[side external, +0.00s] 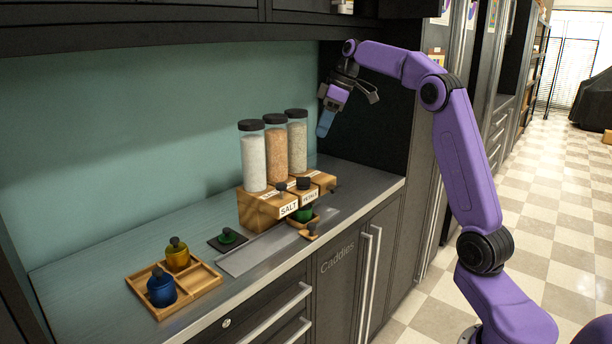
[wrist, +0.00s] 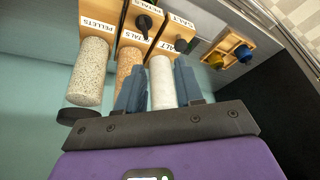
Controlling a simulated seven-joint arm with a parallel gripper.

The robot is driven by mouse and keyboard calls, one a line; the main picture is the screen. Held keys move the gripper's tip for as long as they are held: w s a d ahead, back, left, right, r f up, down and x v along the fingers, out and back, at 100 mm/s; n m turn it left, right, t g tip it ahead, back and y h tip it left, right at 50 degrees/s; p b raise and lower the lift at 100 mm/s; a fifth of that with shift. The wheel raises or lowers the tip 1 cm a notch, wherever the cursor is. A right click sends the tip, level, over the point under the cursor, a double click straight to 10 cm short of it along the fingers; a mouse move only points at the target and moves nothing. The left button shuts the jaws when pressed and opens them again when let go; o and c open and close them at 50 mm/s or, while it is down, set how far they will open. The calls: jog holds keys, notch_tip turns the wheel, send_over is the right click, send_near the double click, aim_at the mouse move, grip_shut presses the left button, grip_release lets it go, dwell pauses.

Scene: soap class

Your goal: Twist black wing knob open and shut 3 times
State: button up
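A wooden dispenser (side external: 258,212) on the counter carries three clear cylinders with black lids: white salt (side external: 252,160), an orange-tan fill (side external: 276,150) and speckled pellets (side external: 297,145). Black wing knobs stand at its front, including the salt-side knob (side external: 281,187), the middle knob (side external: 304,184) and a right knob (side external: 333,188). In the wrist view, one black wing knob (wrist: 144,22) sits by the middle label and another (wrist: 181,45) by the salt label. My gripper (side external: 325,128) is raised right of the cylinders, apart from the knobs. Its blue fingers are spread and empty in the wrist view (wrist: 160,68).
A wooden tray (side external: 205,290) with a yellow pot (side external: 177,256) and a blue pot (side external: 162,290) stands at the left. A green pot (side external: 303,214) sits below the dispenser front. A green-knobbed item (side external: 228,237) lies on a dark square. A dark panel stands at the right.

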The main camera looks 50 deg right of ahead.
jog(key=d, duration=0.3)
send_near(303, 182)
jog(key=x, duration=0.7)
jog(key=shift+w+f, duration=0.25)
jog(key=shift+f, duration=0.1)
grip_shut()
